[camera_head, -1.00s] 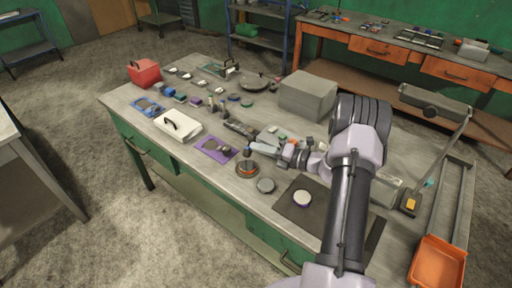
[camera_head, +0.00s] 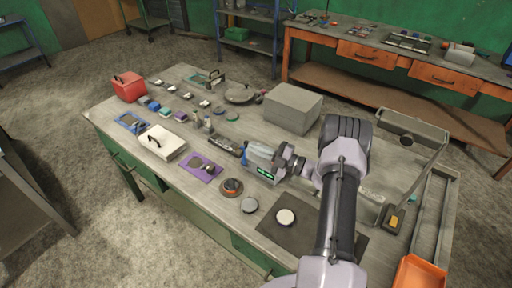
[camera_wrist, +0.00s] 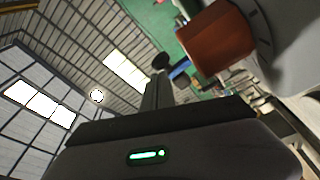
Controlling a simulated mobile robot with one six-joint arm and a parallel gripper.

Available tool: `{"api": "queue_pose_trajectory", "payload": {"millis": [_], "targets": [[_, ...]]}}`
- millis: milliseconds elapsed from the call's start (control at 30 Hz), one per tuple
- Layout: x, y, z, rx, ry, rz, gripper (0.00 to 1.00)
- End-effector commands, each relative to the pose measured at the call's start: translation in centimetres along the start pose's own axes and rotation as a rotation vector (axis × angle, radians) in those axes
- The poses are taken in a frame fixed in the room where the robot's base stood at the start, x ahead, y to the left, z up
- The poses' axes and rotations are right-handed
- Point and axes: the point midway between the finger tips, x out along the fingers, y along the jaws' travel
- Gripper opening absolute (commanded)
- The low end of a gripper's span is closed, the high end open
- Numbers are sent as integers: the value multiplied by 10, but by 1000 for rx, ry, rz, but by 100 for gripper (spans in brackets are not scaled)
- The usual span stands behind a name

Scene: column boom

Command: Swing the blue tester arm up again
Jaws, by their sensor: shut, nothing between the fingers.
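A small blue piece (camera_head: 244,152), which looks like the tester arm, shows at the tip of my gripper (camera_head: 242,158) in the head view. In the wrist view, a blue bar (camera_wrist: 180,70) lies just right of my shut gripper's dark fingers (camera_wrist: 160,64). I cannot tell whether they touch. My gripper holds nothing. A round dark base with an orange ring (camera_head: 231,187) stands on the bench below the blue piece. Whether the blue piece is joined to it cannot be seen. A red-orange block (camera_wrist: 215,40) beside a grey dial-like disc fills the wrist view's upper right.
A purple mat (camera_head: 196,171), a white lidded box (camera_head: 162,143) and a grey disc (camera_head: 249,205) lie nearby on the bench. A white disc (camera_head: 285,217) lies on a dark mat (camera_head: 335,232). A large grey block (camera_head: 294,108) stands behind my gripper.

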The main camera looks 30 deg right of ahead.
Motion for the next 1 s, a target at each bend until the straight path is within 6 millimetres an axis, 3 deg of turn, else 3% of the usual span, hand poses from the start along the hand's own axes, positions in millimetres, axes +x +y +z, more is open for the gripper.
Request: {"api": "queue_pose_trajectory", "payload": {"millis": [400,1000], "targets": [[-2,0,9,178,-1,40,0],[-2,0,11,206,0,46,0]]}}
